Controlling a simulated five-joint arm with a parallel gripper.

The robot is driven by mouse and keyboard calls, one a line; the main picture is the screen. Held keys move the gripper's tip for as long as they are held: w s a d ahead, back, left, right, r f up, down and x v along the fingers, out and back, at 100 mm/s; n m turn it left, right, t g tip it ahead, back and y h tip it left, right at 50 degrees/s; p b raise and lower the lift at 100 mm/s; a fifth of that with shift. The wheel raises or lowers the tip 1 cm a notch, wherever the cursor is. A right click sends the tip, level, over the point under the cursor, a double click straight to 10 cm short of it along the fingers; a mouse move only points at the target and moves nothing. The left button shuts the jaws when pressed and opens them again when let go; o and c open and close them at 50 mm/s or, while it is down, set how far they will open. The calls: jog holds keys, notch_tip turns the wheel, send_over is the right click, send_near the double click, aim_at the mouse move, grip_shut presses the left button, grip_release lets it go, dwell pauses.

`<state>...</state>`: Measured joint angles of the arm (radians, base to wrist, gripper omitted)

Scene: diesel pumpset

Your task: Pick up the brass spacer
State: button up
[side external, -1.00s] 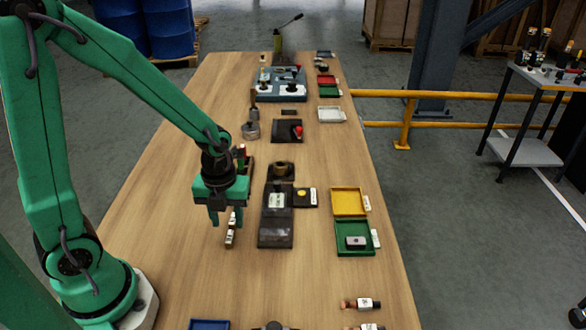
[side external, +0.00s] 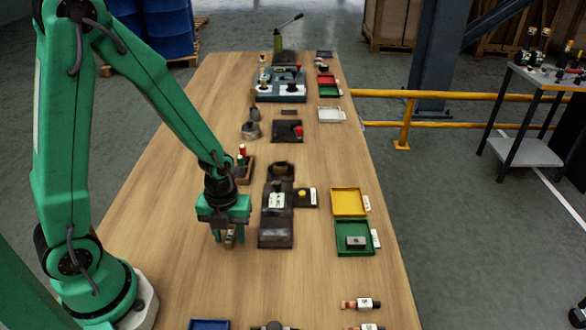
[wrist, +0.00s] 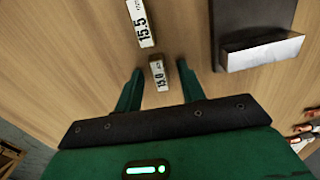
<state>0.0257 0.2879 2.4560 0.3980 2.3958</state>
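Two small blocks with white labelled faces lie in a line on the wooden table, marked 15.5 (wrist: 141,22) and 15.0 (wrist: 158,75) in the wrist view. I cannot tell from the labels which is the brass spacer. My gripper (wrist: 158,82) is open, with the 15.0 block between its green fingertips and a gap on each side. The 15.5 block is beyond the fingertips. In the side view my gripper (side external: 228,238) points down low over the table, and a small brownish piece (side external: 229,238) shows between the fingers. The gripper hides most of the blocks there.
A dark fixture (side external: 275,238) stands just right of my gripper. Beyond it are a yellow tray (side external: 348,190) and a green tray (side external: 342,248) holding a small block. A wooden holder (side external: 246,172) with red and green pieces stands behind. The table left of my gripper is clear.

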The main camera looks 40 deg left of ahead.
aim_at(230, 236)
grip_shut()
jog(key=shift+r, duration=0.15)
dwell(0.4)
jog(key=shift+r, duration=1.45)
jog(key=s+d+r, duration=0.6)
jog(key=d+r, duration=0.1)
jog(key=d, duration=0.3)
jog(key=shift+s+r, duration=0.15)
jog(key=shift+r, duration=0.25)
